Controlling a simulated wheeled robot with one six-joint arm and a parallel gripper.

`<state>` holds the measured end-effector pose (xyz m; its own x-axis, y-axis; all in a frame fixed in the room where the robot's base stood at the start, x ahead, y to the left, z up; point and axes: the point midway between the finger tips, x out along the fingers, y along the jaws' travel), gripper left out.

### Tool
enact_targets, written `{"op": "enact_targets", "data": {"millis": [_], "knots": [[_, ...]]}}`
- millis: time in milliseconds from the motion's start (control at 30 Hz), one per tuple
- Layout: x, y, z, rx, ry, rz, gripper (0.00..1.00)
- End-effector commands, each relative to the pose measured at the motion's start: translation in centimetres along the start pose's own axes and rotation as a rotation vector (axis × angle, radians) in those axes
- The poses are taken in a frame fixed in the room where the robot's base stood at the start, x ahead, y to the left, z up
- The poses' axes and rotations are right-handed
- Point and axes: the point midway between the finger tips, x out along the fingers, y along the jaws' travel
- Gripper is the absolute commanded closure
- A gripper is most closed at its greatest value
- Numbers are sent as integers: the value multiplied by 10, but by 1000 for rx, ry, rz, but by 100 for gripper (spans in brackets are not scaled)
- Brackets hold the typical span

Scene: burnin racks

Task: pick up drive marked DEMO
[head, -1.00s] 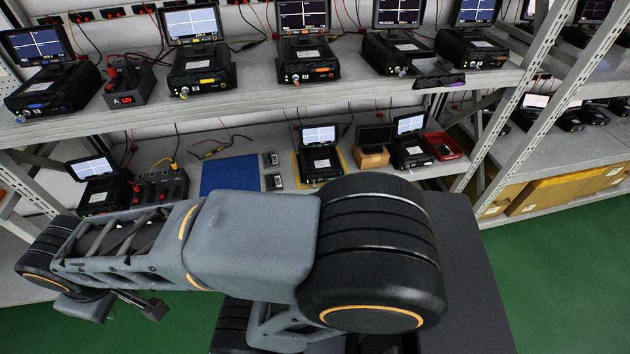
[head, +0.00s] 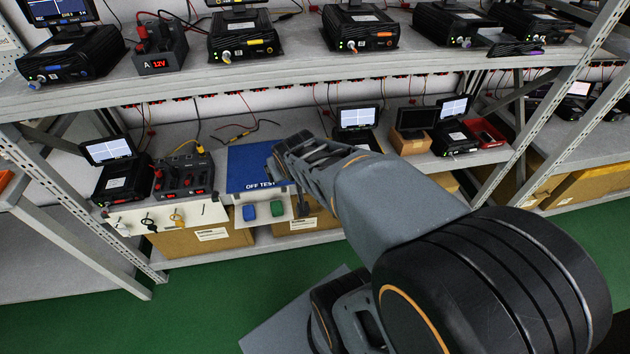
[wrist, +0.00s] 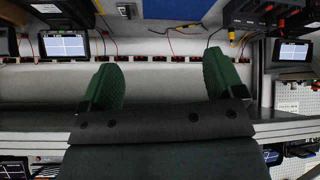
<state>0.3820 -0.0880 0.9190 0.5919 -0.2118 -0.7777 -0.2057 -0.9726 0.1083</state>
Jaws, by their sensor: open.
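I cannot pick out a drive marked DEMO; no such label is readable in either current view. In the wrist view my gripper (wrist: 162,75) is open, its two green fingers wide apart with nothing between them. Shelf surface and cables show beyond it. In the head view my arm reaches to the lower shelf beside the blue mat (head: 245,172), which reads "OFF TEST". The arm covers the area right of the mat, and the fingers cannot be made out there.
Test units with small screens (head: 356,117) line the lower shelf (head: 213,152). A red tray (head: 487,133) and a brown box (head: 411,143) stand at right. A black power unit (head: 184,174) stands left of the mat. The upper shelf (head: 290,72) overhangs; green floor (head: 90,318) is free in front.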

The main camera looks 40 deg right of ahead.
Motion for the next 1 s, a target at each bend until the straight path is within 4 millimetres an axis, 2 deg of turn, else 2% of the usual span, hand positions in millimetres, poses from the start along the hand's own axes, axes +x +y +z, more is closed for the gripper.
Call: {"op": "enact_targets", "data": {"millis": [33, 100, 200, 333, 500, 700, 833, 1000], "knots": [[50, 14, 21, 24, 54, 33, 8], [86, 33, 27, 43, 152, 63, 1], [131, 57, 38, 62, 281, 83, 0], [175, 81, 55, 81, 426, 77, 0], [211, 98, 77, 99, 570, 38, 0], [229, 108, 91, 114, 666, -3, 0], [240, 109, 88, 117, 691, -17, 0], [264, 110, 69, 117, 696, -22, 0]]}}
